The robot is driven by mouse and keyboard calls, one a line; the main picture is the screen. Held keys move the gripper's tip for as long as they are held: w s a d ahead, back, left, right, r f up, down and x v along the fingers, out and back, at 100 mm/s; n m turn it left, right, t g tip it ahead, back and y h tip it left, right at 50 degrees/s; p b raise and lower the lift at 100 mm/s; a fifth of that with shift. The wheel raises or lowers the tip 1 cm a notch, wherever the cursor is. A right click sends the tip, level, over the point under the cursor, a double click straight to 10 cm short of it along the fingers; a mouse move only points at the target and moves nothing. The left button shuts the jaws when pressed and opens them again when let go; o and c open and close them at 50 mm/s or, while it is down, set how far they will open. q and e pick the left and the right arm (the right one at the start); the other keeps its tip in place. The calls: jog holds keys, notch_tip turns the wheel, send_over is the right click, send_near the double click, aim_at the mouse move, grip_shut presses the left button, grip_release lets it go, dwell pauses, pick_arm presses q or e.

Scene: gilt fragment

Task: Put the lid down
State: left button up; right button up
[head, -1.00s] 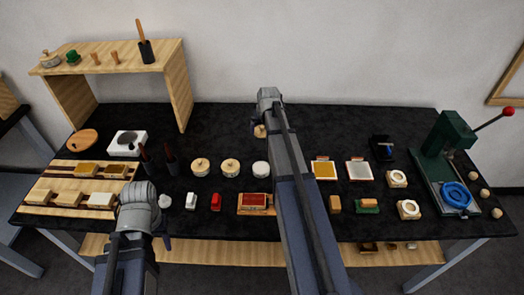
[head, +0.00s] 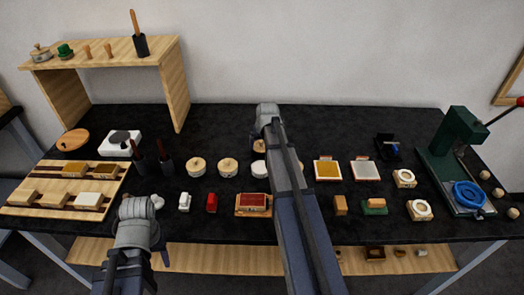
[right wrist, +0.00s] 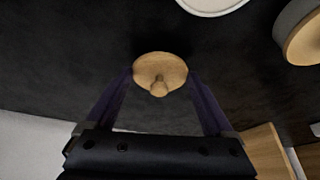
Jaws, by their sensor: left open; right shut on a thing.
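The lid (head: 259,146) is a pale wooden disc with a knob. In the head view it shows just left of my right arm, behind the white round piece (head: 259,169). In the right wrist view the lid (right wrist: 172,66) is between the two fingers of my right gripper (right wrist: 160,76), which is shut on it, over the dark tabletop. Whether the lid touches the table cannot be told. My left gripper (head: 163,257) is open near the front edge, mostly hidden by its own arm. Two round pots (head: 196,167) and (head: 228,167) carry knobbed tops.
A wooden shelf (head: 175,85) stands at the back left. A wooden tray of blocks (head: 60,212) is at the left, and a green press (head: 465,140) at the right. A red box (head: 254,203) sits in front. Bare black tabletop (head: 225,125) lies behind the pots.

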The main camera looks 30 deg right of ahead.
pick_arm(q)
jog(key=shift+f, duration=0.6)
pick_arm(e)
jog(key=shift+f, duration=0.55)
jog(key=shift+f, duration=0.1)
jog(key=shift+f+b, duration=0.15)
jog(key=shift+b, duration=0.2)
jog(key=o, duration=1)
pick_arm(q)
jog(key=shift+f, duration=0.1)
pick_arm(e)
jog(key=shift+o, duration=0.2)
pick_arm(q)
notch_tip(320, 180, up, 11)
jog(key=p, duration=1.1)
jog(key=shift+r+p, duration=0.2)
jog(key=shift+p, duration=0.15)
pick_arm(e)
jog(key=v, duration=1.2)
jog(key=shift+r, duration=0.3)
